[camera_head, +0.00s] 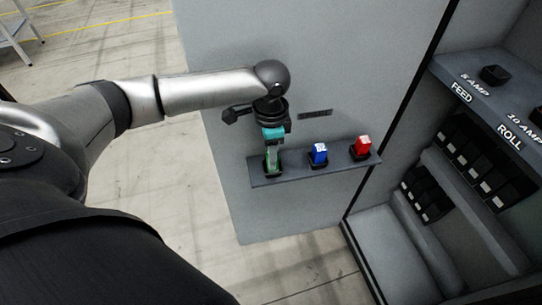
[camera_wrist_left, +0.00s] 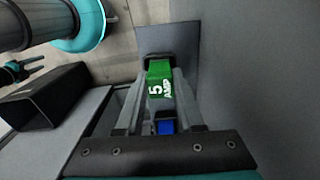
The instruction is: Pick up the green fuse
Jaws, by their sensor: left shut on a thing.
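The green fuse (camera_wrist_left: 160,84), marked 5 AMP, shows in the left wrist view between the two fingers of my left gripper (camera_wrist_left: 157,100). In the head view my left gripper (camera_head: 273,157) reaches down to the left end of a small grey shelf (camera_head: 292,179). There it is shut on the green fuse, which is mostly hidden by the fingers. The fuse is at its black holder on the shelf; I cannot tell whether it is seated or slightly raised.
A blue fuse (camera_head: 319,153) and a red fuse (camera_head: 361,147) stand in holders to the right on the same shelf. The shelf is fixed to a grey cabinet panel (camera_head: 225,50). At right, the open cabinet has a ledge with empty black sockets (camera_head: 494,75) labelled FEED and ROLL.

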